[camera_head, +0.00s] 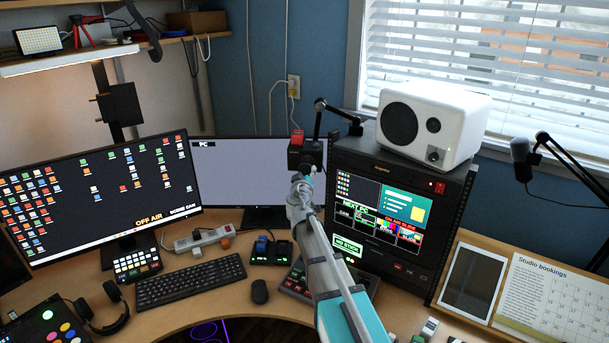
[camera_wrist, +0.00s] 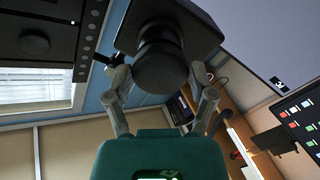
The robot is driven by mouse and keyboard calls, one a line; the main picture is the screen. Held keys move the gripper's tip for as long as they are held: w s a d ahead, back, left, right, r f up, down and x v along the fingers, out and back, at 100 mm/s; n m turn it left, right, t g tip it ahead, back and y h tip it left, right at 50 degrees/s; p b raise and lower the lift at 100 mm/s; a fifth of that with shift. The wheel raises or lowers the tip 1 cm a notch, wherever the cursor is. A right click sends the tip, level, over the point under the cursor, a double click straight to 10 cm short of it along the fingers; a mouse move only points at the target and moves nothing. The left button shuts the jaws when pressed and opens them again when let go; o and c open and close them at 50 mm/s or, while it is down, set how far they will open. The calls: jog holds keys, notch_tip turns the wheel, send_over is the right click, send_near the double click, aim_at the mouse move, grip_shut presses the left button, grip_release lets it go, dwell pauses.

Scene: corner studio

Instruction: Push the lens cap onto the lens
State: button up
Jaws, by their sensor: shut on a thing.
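A black camera (camera_head: 306,153) sits on a jointed black arm in front of the blank monitor, with a red block on top. In the wrist view its body (camera_wrist: 160,15) fills the top, and its lens (camera_wrist: 160,42) points towards my gripper (camera_wrist: 158,76). The two grey fingers stand on either side of a dark round piece at the lens front, which looks like the lens cap (camera_wrist: 160,73). It appears in line with the lens. Black on black hides whether a gap remains. In the head view my gripper (camera_head: 300,178) hides the lens and cap.
A rack with a screen (camera_head: 378,210) stands close to the right of my arm, a white speaker (camera_head: 432,125) on it. The blank monitor (camera_head: 245,175) is behind the camera. A keyboard (camera_head: 190,280), mouse (camera_head: 260,291) and switcher (camera_head: 298,280) lie on the desk below.

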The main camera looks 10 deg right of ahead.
jog(key=shift+w+d, duration=0.15)
jog(key=shift+w, duration=0.35)
jog(key=o, duration=0.7)
jog(key=shift+s, duration=0.1)
jog(key=v, duration=1.1)
jog(key=shift+s, duration=0.4)
